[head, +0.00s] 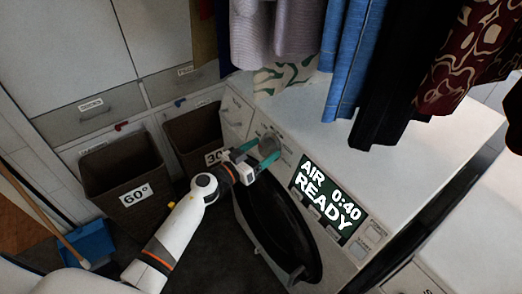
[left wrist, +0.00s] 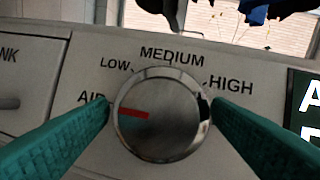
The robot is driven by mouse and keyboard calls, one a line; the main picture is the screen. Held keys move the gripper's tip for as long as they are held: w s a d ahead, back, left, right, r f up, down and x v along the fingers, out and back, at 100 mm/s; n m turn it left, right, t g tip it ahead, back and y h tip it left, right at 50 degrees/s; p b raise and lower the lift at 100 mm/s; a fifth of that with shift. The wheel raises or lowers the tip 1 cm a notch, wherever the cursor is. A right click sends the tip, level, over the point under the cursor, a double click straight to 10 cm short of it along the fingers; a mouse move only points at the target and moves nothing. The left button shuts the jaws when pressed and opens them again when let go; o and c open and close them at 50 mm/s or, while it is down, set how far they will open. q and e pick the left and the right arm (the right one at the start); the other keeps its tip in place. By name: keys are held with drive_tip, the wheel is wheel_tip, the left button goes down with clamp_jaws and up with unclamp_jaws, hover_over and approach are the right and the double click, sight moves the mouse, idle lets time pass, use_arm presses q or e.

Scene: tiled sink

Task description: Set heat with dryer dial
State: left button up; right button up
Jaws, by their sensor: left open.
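The dryer dial (left wrist: 160,115) is a round chrome knob with a red mark pointing left, toward the AIR label (left wrist: 92,97). LOW, MEDIUM and HIGH labels curve over it to the right. My left gripper (head: 262,160) is open, with its green fingers on either side of the dial, which also shows in the head view (head: 269,144). In the left wrist view the fingertips sit close to the dial's left and right edges; I cannot tell whether they touch. The dryer display (head: 330,197) reads AIR 0:40 READY. My right gripper is not in view.
Clothes (head: 350,60) hang above the dryer top. The dark round dryer door (head: 285,235) is below the panel. Two brown baskets stand at left, one labelled 60° (head: 125,172). A blue dustpan (head: 88,243) lies on the floor.

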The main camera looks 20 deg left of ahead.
use_arm(q)
drive_tip(key=shift+c, duration=0.5)
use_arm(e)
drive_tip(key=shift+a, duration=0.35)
use_arm(q)
drive_tip(key=c, duration=0.9)
drive_tip(key=shift+o, duration=0.2)
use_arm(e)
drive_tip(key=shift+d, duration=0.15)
